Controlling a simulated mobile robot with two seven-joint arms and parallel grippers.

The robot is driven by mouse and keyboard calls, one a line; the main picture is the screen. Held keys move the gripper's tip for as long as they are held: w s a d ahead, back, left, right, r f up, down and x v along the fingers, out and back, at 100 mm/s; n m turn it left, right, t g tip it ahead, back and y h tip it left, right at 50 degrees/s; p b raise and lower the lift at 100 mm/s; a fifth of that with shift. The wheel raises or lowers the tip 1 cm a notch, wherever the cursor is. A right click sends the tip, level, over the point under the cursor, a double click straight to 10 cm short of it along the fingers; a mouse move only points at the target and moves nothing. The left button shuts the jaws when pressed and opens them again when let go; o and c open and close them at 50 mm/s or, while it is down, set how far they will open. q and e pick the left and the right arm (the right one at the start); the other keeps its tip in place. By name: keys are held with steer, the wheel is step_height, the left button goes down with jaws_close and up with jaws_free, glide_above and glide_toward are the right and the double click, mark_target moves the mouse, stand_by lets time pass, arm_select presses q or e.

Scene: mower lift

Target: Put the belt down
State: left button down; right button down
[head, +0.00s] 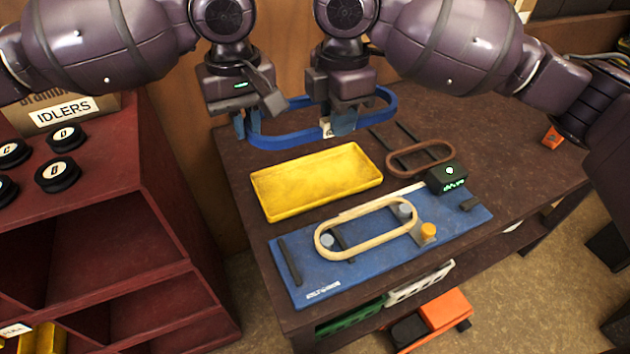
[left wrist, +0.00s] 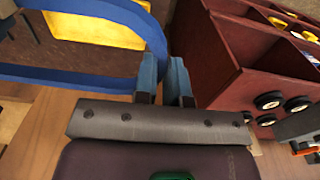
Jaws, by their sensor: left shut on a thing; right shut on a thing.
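A blue belt (head: 290,140) forms a long loop above the back of the dark workbench, with a small white tag on its front run. My left gripper (head: 241,125) is shut on its left end. My right gripper (head: 343,122) is shut on its front run, right of the tag. In the left wrist view the belt (left wrist: 75,78) runs into the left fingers (left wrist: 165,82). A cream belt (head: 348,214) lies around two grey pulleys on the blue board (head: 310,272). A brown belt (head: 420,160) lies on the bench behind the board.
A yellow tray (head: 315,180), seemingly empty, sits in front of the held belt. A black box with a green display (head: 446,178) stands at the board's back right. A red shelf (head: 110,175) with black idlers stands left of the bench. The bench's back right is mostly clear.

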mark_target(273, 195)
arm_select(q)
steer(key=shift+w, duration=0.1)
arm_select(e)
steer(key=shift+f, duration=0.1)
